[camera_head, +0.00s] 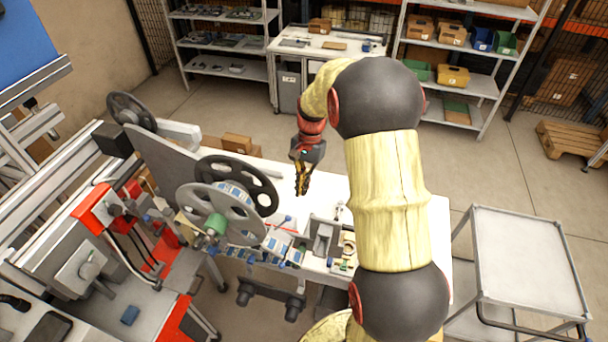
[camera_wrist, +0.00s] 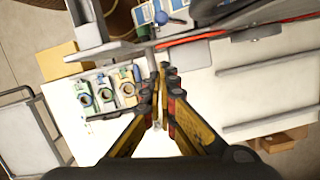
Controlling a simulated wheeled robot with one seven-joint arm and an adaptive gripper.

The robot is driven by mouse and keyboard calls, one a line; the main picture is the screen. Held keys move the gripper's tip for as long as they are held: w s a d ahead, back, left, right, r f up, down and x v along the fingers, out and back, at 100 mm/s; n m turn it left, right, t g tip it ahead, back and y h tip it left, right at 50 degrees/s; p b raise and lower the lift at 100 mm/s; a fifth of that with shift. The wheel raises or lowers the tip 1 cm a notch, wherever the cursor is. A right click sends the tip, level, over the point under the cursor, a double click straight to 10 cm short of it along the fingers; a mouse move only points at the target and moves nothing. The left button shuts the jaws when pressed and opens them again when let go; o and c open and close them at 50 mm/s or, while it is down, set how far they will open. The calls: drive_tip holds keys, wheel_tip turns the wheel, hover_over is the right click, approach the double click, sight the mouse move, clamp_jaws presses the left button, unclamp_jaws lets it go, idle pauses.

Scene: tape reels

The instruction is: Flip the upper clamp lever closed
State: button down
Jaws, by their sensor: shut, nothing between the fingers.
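My gripper (camera_head: 302,188) is above the white workbench (camera_head: 325,186), pointing down, with its fingers together and empty. In the wrist view the fingertips (camera_wrist: 167,72) meet at the picture's middle, beside a grey bracket (camera_wrist: 108,49). The bracket (camera_head: 324,238) stands to the lower right of my gripper in the head view. A small blue knob (camera_head: 288,217) shows near a thin red strip, below my gripper; it also appears at the top of the wrist view (camera_wrist: 161,17). I cannot tell for sure which part is the upper clamp lever, or its position.
A grey reel (camera_head: 195,203) and a black reel (camera_head: 268,192) stand left of my gripper, with a component strip (camera_head: 283,249) below. A tray with round parts (camera_wrist: 87,112) sits beside the bracket. A grey cart (camera_head: 525,262) stands at the right.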

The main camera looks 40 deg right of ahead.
sight(282, 224)
drive_tip(key=a+f, duration=0.1)
drive_tip(key=s+a+f+p, duration=0.1)
drive_tip(key=s+a+f, duration=0.1)
drive_tip(key=a, duration=0.1)
drive_tip(key=shift+f, duration=0.1)
idle(0.5)
drive_tip(key=shift+s+a+t+h, duration=0.3)
drive_tip(key=shift+a, duration=0.05)
drive_tip(key=shift+m, duration=0.3)
